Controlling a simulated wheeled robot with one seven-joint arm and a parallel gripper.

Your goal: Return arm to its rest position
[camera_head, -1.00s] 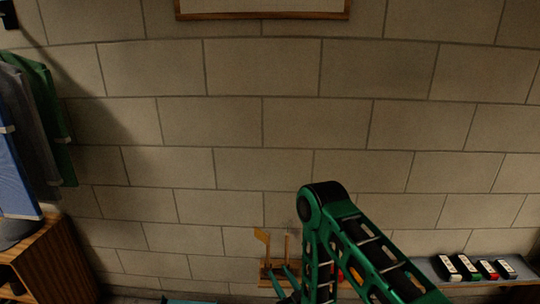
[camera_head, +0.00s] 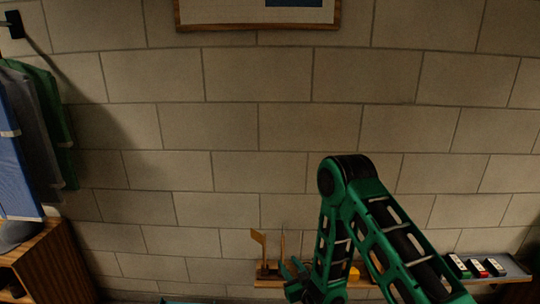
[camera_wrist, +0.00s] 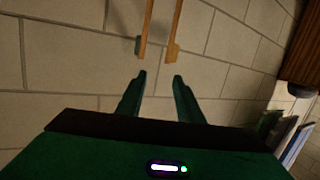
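My arm (camera_head: 375,225) is green and black and rises, bent at its elbow, at the lower right of the head view. Its forearm hangs down toward the shelf. My gripper (camera_wrist: 159,78) shows two green fingers apart with nothing between them in the wrist view. In the head view the gripper (camera_head: 292,270) is small and partly hidden by the forearm, in front of the wall shelf. A wooden stand (camera_head: 259,250) with thin uprights is beside it. Two wooden strips (camera_wrist: 172,40) show beyond the fingertips in the wrist view.
A wall shelf (camera_head: 520,267) runs behind my arm, with small black, red and white items (camera_head: 478,267) at right. Clothes (camera_head: 35,130) hang at left above a wooden cabinet (camera_head: 45,262). A framed picture (camera_head: 255,14) hangs above. The wall between is bare.

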